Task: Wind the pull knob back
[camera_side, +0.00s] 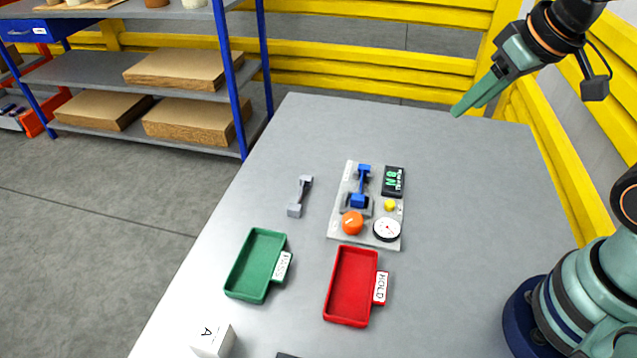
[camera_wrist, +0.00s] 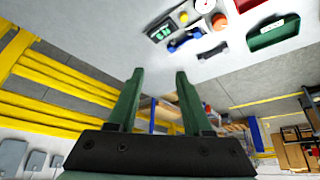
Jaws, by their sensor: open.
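A grey panel (camera_side: 338,231) lies on the table and carries an orange round knob (camera_side: 352,222), likely the pull knob. The knob also shows near the top of the wrist view (camera_wrist: 219,21). Beside it on the panel are a white dial (camera_side: 387,229), a small yellow button (camera_side: 390,205), a blue lever-like part (camera_side: 361,187) and a dark display (camera_side: 393,181). My gripper (camera_side: 462,110) is high at the upper right, well apart from the panel. In the wrist view its two green fingers (camera_wrist: 160,72) stand apart with nothing between them.
A green tray (camera_side: 231,281) and a red tray (camera_side: 331,306) lie in front of the panel. A grey bar-shaped part (camera_side: 300,196) lies left of it. A white block marked A (camera_side: 212,341) stands at the front. The table's right side (camera_side: 470,200) is clear. Yellow rails (camera_side: 400,65) stand behind.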

